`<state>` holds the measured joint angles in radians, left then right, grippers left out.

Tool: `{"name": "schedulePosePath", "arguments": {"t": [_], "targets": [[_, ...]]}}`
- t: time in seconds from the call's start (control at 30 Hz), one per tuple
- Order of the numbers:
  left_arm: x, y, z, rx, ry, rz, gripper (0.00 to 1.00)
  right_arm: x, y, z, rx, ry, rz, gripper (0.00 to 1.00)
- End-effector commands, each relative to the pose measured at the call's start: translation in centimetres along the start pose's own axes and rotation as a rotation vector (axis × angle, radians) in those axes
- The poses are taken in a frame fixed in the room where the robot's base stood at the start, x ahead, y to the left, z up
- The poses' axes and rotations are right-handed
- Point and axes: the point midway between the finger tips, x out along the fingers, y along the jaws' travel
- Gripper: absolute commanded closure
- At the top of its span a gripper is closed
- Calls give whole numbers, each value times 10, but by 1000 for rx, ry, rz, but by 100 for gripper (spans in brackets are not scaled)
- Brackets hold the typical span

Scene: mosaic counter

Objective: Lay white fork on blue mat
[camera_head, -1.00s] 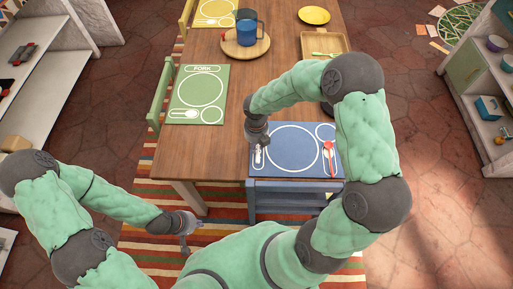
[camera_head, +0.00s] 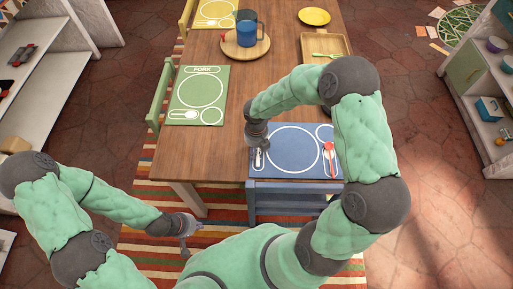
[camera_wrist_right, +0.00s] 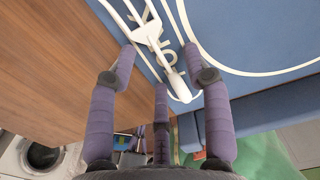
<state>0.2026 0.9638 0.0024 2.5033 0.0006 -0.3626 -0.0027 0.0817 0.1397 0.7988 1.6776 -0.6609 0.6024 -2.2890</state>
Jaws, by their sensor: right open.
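The blue mat (camera_head: 292,165) lies at the near end of the wooden table, with a large white circle printed on it. In the right wrist view the white fork (camera_wrist_right: 178,86) lies over the printed lettering at the mat's left edge (camera_wrist_right: 225,90). In that view the fingers of my right gripper (camera_wrist_right: 160,52) are spread around the fork with gaps on both sides. In the head view my right gripper (camera_head: 257,142) is above the mat's left part and partly hides the fork. My left gripper (camera_head: 185,234) hangs low, away from the table; its fingers are too small to read.
A green mat (camera_head: 213,75) with white cutlery is further left. A round board (camera_head: 233,51) with a blue mug (camera_head: 246,30) and a wooden tray (camera_head: 342,43) stand further back. A blue chair (camera_head: 290,197) is at the near edge.

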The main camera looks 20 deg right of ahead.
Motion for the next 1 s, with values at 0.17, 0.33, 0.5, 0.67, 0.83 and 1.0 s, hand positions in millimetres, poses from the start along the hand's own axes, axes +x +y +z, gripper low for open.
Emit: {"name": "schedulePosePath", "arguments": {"t": [0.17,0.33,0.5,0.67,0.83,1.0], "targets": [[-9,3,0,0,0,0,100,-23,0,1,0,-2,1,50],[-22,8,1,0,0,0,100,-59,1,1,0,-4,2,50],[-32,11,1,0,0,0,100,-91,0,1,1,-3,1,50],[-37,13,1,0,0,0,100,-111,0,0,-1,-2,1,50],[-39,14,2,0,0,0,100,-120,0,0,0,-1,1,50],[-39,14,2,0,0,0,100,-122,0,0,0,-1,0,50]]}}
